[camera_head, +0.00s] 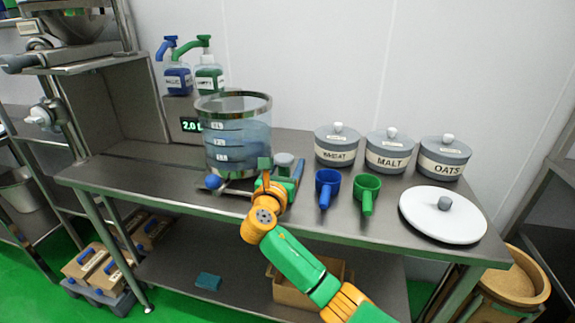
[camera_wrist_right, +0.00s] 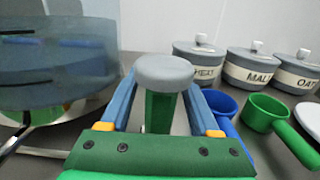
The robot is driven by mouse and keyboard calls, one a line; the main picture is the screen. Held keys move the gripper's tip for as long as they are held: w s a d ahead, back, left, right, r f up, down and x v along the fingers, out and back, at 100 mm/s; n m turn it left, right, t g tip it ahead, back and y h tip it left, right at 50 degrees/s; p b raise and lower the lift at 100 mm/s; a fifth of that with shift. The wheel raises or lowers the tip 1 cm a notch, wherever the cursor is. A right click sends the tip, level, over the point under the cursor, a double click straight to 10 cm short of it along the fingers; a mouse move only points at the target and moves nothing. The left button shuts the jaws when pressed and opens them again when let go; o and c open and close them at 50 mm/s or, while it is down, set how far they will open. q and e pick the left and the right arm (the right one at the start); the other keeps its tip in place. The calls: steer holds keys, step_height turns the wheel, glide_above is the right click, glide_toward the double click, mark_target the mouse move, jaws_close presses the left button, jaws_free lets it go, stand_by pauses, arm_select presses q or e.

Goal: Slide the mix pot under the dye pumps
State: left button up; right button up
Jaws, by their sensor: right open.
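The mix pot (camera_head: 238,135) is a clear cylinder with metal rims and level marks, holding bluish liquid. It stands upright on the steel table, in front and to the right of the dye pumps, a blue one (camera_head: 178,78) and a green one (camera_head: 208,76). The pot also fills the left of the right wrist view (camera_wrist_right: 55,65). My right gripper (camera_head: 282,172) is low beside the pot's right side. Its open blue fingers stand either side of a grey-topped green post (camera_wrist_right: 162,72). I cannot tell whether they touch it. My left gripper is out of view.
A display (camera_head: 191,125) reads 2.0 with a partly hidden unit. Right of my gripper are a blue scoop (camera_head: 327,186), a green scoop (camera_head: 366,190), several lidded canisters (camera_head: 388,150) and a white lid (camera_head: 440,220). The table left of the pot is clear.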

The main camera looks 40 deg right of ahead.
steer(key=shift+s, duration=0.1)
jaws_close()
stand_by(1.2)
